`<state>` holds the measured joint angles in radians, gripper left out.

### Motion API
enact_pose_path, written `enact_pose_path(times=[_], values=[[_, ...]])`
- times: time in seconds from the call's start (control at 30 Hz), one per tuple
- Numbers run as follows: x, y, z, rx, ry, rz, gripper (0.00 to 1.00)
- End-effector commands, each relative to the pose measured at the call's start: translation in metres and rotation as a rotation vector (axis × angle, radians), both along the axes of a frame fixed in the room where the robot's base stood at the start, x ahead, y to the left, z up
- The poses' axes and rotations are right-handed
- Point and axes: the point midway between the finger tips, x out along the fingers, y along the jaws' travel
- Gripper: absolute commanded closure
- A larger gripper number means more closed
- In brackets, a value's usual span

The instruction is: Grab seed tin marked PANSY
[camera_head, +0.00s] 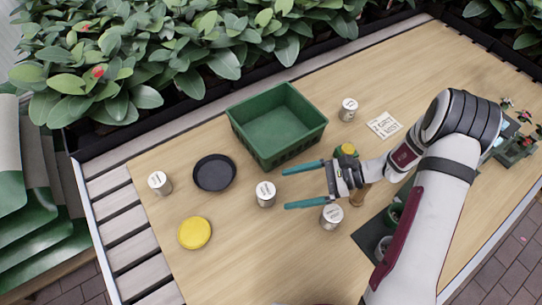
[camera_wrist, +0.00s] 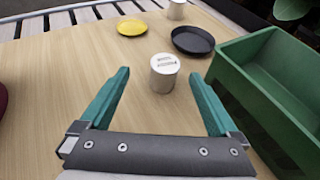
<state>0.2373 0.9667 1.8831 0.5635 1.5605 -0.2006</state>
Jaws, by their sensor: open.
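Several small silvery white-topped tins stand on the wooden table; their lid lettering is too small to read, so I cannot tell which says PANSY. My gripper (camera_head: 286,189) is open and empty, its teal fingers pointing left. One tin (camera_head: 266,194) stands upright just beyond the fingertips, roughly centred between them. It also shows in the wrist view (camera_wrist: 164,73), with a dark two-line label on its lid. Another tin (camera_head: 331,217) is below my gripper in the head view. A third tin (camera_head: 160,183) is at the left, and another (camera_head: 348,109) is right of the basket.
A green basket (camera_head: 235,122) stands close above the centred tin, right of it in the wrist view (camera_wrist: 240,105). A dark saucer (camera_head: 214,172) and yellow lid-like disc (camera_head: 195,233) lie left. A lettered card (camera_head: 384,125) and dark tray (camera_head: 366,238) are right. The table's lower middle is clear.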

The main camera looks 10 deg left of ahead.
Motion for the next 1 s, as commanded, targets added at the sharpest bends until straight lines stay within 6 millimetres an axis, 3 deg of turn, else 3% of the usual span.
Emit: enact_pose_path(times=[0.17, 0.43, 0.7, 1.0], values=[[-0.002, 0.017, -0.012, 0.009, 0.014, -0.011, 0.04], [-0.005, 0.064, -0.031, 0.007, 0.013, -0.008, 0.04], [-0.007, 0.07, -0.033, 0.007, 0.012, -0.011, 0.04], [-0.007, 0.07, -0.033, 0.007, 0.012, -0.011, 0.58]])
